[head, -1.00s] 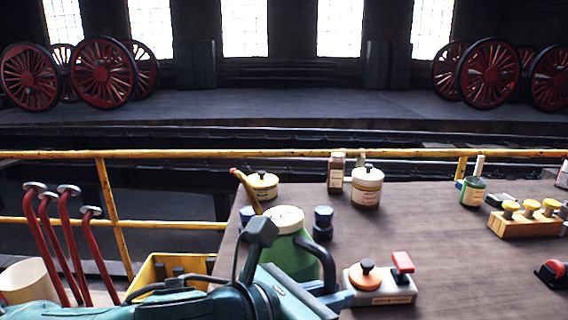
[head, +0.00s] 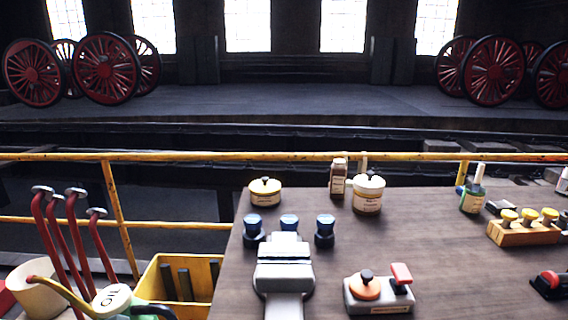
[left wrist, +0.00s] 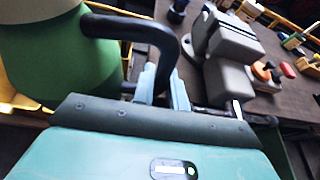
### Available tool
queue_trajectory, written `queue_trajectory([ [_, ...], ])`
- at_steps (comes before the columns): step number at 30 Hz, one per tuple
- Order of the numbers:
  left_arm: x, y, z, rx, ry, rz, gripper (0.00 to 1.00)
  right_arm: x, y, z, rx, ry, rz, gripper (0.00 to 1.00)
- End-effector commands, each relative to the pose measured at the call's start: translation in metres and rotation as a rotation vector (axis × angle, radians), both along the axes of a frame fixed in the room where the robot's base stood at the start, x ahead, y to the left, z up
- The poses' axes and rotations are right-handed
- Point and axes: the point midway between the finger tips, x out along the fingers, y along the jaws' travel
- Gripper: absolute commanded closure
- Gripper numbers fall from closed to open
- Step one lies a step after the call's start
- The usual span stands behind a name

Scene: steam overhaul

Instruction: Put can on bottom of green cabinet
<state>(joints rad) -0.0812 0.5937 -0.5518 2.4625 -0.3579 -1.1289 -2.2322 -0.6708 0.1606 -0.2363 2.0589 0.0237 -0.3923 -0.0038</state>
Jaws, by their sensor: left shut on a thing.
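The can is a green oil can with a white top and a yellow-brown spout (head: 113,299), low at the left in the head view and cut off by the bottom edge. In the left wrist view its green body (left wrist: 65,60) fills the upper left. My left gripper (left wrist: 162,84) is shut on the can's black handle. The can is held left of the workbench (head: 440,270), in front of the yellow bin. No green cabinet can be made out in the head view; a dark green surface (left wrist: 286,150) shows at the right in the wrist view. My right gripper is not in view.
A grey vise (head: 285,268) stands at the bench's left part. Pots, bottles and a stamp block (head: 378,293) stand on the bench. A yellow bin (head: 178,280) and red levers (head: 58,245) are at the left. A yellow railing (head: 300,156) runs behind.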

Motion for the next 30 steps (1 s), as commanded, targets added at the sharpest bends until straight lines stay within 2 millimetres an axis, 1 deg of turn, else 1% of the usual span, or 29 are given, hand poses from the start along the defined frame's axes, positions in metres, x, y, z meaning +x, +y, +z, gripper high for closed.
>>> queue_trajectory([
  [1, -0.004, 0.008, -0.002, 0.001, 0.001, 0.022, 1.0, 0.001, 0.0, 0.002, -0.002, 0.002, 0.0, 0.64],
  [3, -0.007, 0.017, -0.005, 0.001, 0.0, 0.046, 1.0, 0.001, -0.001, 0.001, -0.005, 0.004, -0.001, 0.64],
  [8, -0.01, 0.026, -0.009, -0.003, -0.003, 0.075, 1.0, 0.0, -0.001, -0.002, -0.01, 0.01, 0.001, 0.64],
  [30, -0.01, 0.027, -0.007, 0.0, -0.005, 0.075, 1.0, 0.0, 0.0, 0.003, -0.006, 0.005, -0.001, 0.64],
])
